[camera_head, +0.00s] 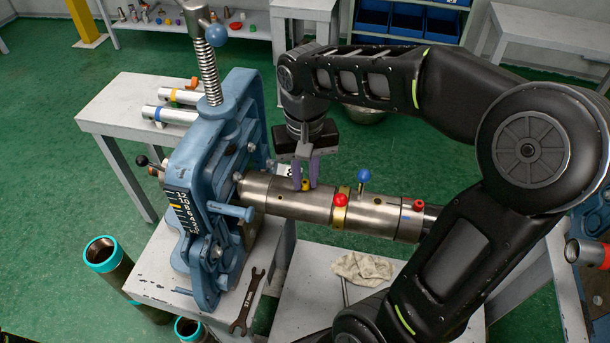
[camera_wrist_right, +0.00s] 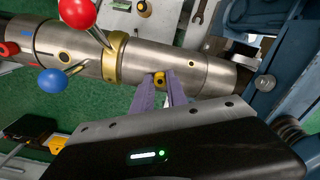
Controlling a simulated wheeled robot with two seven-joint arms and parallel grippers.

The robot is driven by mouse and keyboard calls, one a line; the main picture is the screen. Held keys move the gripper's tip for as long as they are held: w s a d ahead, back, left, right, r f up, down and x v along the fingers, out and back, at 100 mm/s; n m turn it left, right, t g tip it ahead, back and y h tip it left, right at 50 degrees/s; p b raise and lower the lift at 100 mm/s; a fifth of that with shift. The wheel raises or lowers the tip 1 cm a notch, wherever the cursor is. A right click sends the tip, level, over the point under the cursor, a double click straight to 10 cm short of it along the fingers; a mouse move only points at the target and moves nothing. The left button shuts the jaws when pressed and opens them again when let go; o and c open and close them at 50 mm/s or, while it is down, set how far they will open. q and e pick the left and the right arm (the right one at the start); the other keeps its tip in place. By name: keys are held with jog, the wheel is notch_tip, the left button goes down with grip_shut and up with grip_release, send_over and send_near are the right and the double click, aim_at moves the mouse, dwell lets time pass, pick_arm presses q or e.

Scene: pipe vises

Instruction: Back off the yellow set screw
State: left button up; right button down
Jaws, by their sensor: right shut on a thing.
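The yellow set screw (camera_head: 306,184) sits on top of the steel pipe (camera_head: 285,201), left of the brass collar (camera_head: 341,212). My right gripper (camera_head: 305,184) reaches down from above with its purple fingers shut on the yellow set screw. In the right wrist view, the yellow set screw (camera_wrist_right: 159,79) shows between the two purple fingertips (camera_wrist_right: 160,84), against the pipe (camera_wrist_right: 190,68). A red ball knob (camera_head: 340,200) and a blue ball lever (camera_head: 364,175) stand on the pipe assembly to the right. My left gripper is not in view.
The blue pipe vise (camera_head: 228,130) holds the pipe's left end. A wrench (camera_head: 247,302) lies on the vise stand, and a rag (camera_head: 362,268) lies on the bench below the pipe. Teal-rimmed pipes (camera_head: 102,251) stand on the floor at left. Marked pipes (camera_head: 169,114) lie on a table behind.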

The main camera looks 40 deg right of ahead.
aim_at(305, 182)
jog(key=n, duration=0.6)
jog(key=shift+s+f, duration=0.15)
jog(key=shift+f, duration=0.05)
jog(key=n, duration=0.6)
dwell(0.4)
jog(key=c, duration=1.3)
grip_release()
jog(key=shift+r, duration=0.1)
jog(key=shift+r, duration=3.9)
